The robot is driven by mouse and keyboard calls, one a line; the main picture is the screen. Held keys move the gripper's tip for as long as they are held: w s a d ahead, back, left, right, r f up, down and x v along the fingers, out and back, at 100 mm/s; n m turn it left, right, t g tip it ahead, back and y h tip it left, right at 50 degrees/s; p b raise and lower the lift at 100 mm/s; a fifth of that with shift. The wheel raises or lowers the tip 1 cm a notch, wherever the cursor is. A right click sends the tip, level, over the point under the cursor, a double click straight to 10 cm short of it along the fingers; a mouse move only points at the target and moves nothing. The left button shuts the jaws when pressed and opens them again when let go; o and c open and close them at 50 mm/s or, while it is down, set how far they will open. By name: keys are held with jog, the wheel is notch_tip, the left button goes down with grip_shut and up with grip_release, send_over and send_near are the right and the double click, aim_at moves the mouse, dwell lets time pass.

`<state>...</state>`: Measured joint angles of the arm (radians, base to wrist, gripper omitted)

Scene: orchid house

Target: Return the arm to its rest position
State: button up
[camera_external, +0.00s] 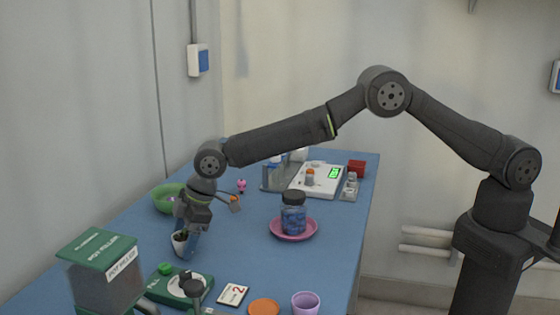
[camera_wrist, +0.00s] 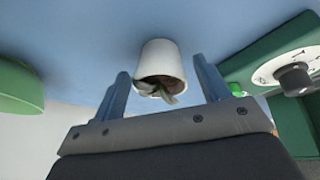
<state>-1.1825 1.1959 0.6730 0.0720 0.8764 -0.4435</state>
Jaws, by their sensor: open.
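My gripper (camera_external: 190,246) is low over the left part of the blue table, pointing down with its jaws apart. A small white pot (camera_external: 179,240) with a dark green plant stands right at the fingers. In the wrist view the white pot (camera_wrist: 160,58) shows between the two fingers of my gripper (camera_wrist: 160,68), with a visible gap on each side. Its leaves poke out toward the camera. My arm is stretched out over the table from its base at the right.
Near the gripper are a green bowl (camera_external: 167,199), a green dial box (camera_external: 171,289) and a green-lidded bin (camera_external: 104,278). A blue jar (camera_external: 293,215) stands on a pink saucer (camera_external: 292,236).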

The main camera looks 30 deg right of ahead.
jog(key=shift+r, duration=1.4)
jog(key=shift+f, duration=0.15)
